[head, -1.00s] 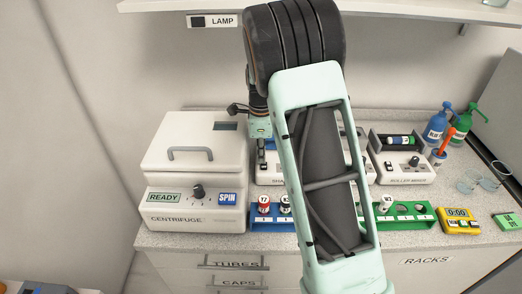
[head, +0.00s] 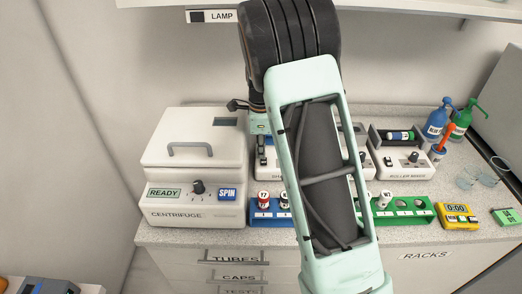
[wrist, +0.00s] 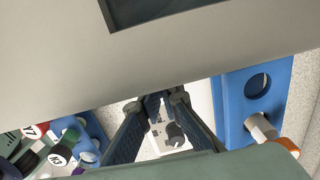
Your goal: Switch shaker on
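The shaker (head: 271,173) is a white machine at the back of the counter, between the centrifuge and the roller mixer. My arm covers most of its front and label in the head view. My gripper (wrist: 155,103) shows in the wrist view as two dark fingers with a gap between their tips and nothing held. A white panel with a grey knob (wrist: 175,134) shows between and beyond the fingers; it looks like part of a machine, but I cannot tell whether it is the shaker. In the head view the fingertips are mostly hidden near the shaker's left end.
The centrifuge (head: 195,160) stands close on the left. A blue rack (head: 260,218) and a green rack (head: 412,216) with tubes stand in front. The roller mixer (head: 405,170), a yellow timer (head: 458,214) and bottles are on the right. A shelf (head: 400,8) hangs above.

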